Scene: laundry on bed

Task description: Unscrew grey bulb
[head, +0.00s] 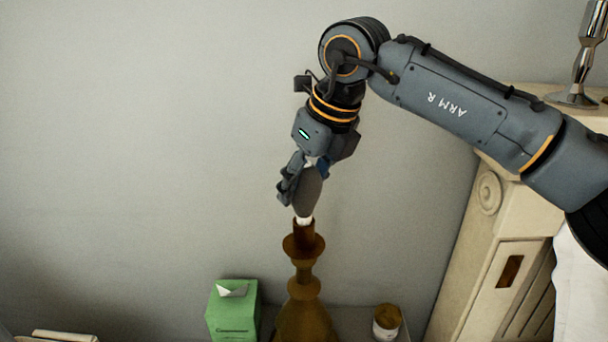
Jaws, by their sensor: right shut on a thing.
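The grey bulb (308,192) is upright at the top of a brown turned lamp stand (303,280). Its light-coloured base meets the socket at the top of the stand; I cannot tell how far it sits inside. My right gripper (303,182) points down from above and is shut on the bulb, with its fingers around the bulb's upper part. The fingers hide part of the bulb. My left gripper is not in view.
A green tissue box (232,312) stands left of the lamp and a small jar (386,322) stands right of it. A cream cabinet (500,230) with a metal candlestick-like object (582,60) on top is at the right. A plain wall is behind.

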